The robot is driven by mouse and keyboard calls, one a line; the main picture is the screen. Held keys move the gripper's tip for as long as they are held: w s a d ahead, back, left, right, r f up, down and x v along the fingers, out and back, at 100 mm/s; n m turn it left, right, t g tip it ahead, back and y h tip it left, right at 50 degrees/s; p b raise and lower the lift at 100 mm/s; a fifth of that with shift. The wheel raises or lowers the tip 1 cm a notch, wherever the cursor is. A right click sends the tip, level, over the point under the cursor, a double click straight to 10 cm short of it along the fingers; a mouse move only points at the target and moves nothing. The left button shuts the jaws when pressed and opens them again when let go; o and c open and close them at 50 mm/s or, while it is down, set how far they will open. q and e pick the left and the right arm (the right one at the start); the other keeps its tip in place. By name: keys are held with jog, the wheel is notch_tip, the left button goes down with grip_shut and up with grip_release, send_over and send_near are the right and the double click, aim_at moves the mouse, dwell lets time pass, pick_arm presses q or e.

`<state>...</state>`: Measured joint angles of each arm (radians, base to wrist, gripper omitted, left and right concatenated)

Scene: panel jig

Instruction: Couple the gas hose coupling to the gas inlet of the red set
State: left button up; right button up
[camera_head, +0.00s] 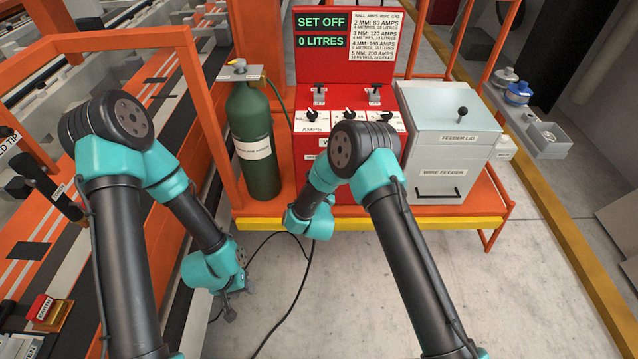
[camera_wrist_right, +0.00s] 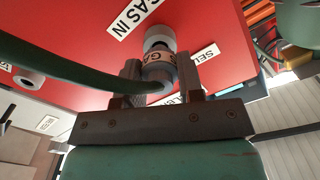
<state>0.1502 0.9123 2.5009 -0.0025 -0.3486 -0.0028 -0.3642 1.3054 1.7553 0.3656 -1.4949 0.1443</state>
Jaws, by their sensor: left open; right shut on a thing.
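The red set (camera_head: 305,68) stands on the orange trolley, with a display reading SET OFF and 0 LITRES. In the right wrist view its red face (camera_wrist_right: 80,40) carries a GAS IN label (camera_wrist_right: 135,15) beside the pale round gas inlet (camera_wrist_right: 158,36). My right gripper (camera_wrist_right: 160,76) is shut on the gas hose coupling (camera_wrist_right: 157,72), a grey piece with a GAS band and a green hose (camera_wrist_right: 70,75). The coupling is in line with the inlet and right up against it; whether it is seated I cannot tell. My left gripper (camera_head: 229,305) is open and empty, low left of the trolley.
A green gas cylinder (camera_head: 252,130) stands left of the set, and the grey wire feeder (camera_head: 448,140) stands right. The yellow trolley edge (camera_head: 400,223) runs in front. A black cable (camera_head: 295,295) hangs to the floor. An orange frame (camera_head: 205,110) stands at left.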

jog(key=shift+w, duration=0.75)
jog(key=o, duration=1.1)
jog(key=s, duration=1.7)
jog(key=shift+s, duration=0.2)
